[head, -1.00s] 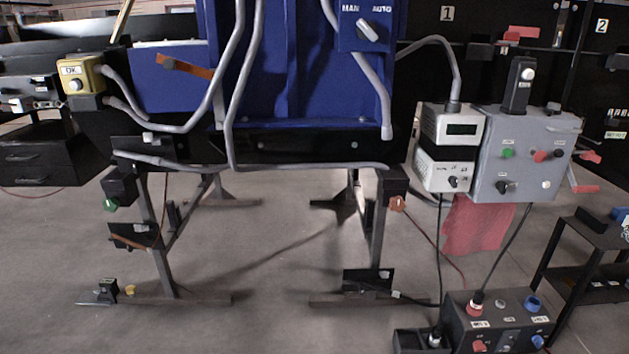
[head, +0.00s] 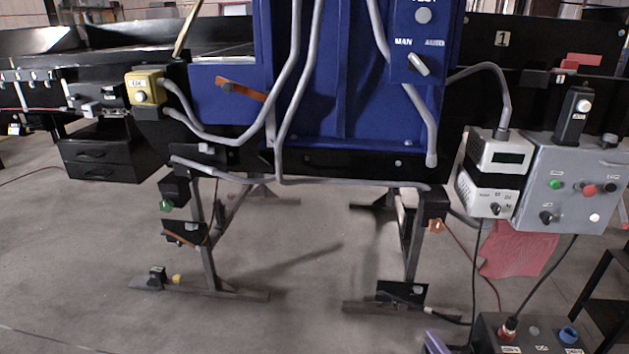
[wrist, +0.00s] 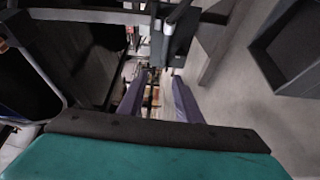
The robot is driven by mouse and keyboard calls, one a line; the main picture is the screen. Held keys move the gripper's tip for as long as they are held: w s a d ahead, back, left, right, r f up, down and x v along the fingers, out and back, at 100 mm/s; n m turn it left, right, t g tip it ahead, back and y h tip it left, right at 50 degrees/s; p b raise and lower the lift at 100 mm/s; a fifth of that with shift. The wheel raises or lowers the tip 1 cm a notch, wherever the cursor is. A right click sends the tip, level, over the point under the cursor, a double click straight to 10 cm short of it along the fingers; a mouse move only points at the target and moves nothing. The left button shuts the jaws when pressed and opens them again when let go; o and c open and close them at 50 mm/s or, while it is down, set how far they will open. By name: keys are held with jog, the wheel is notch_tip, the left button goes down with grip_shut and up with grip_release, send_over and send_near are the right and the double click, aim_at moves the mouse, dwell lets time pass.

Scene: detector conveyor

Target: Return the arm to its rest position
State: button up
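In the wrist view, my gripper (wrist: 160,80) shows two purple fingers held apart with a gap between them. Nothing is visibly held in the gap, and the floor and dark equipment show beyond. The teal and dark body at the bottom of that view appears to be part of my own arm. In the head view, a small purple piece that looks like my gripper's finger (head: 436,343) shows at the bottom edge. The rest of my arm is out of that view.
A blue detector housing (head: 330,80) stands ahead on a dark stand. A grey control box (head: 575,180) and a white meter unit (head: 495,155) hang at right. A black socket box (head: 535,335) sits low at right. Open floor (head: 290,320) lies in front.

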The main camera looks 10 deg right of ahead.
jog(key=w+a+r+m+g+p, duration=0.1)
jog(key=w+a+r+p, duration=0.25)
jog(key=a, duration=0.55)
jog(key=w+a+r+m+g+p, duration=0.1)
jog(key=w+a+r+p, duration=0.3)
jog(key=a, duration=0.5)
jog(key=a+r+m+g+h+p, duration=0.2)
jog(key=a+r+m+g+p, duration=0.15)
jog(key=a, duration=0.85)
jog(key=s+a+r+m+g+p, duration=0.1)
jog(key=s+a+m+g, duration=0.2)
jog(key=s, duration=1)
jog(key=s+a+r+m+g+p, duration=0.1)
jog(key=s+a+m+g, duration=0.3)
jog(key=s+g, duration=0.5)
jog(key=s+a+r+m+g+p, duration=0.1)
jog(key=s+a+m+g, duration=0.3)
jog(key=s, duration=1.5)
jog(key=shift+s+m+g+h+p, duration=0.3)
jog(key=shift+m+g+p, duration=0.6)
jog(key=shift+m, duration=0.35)
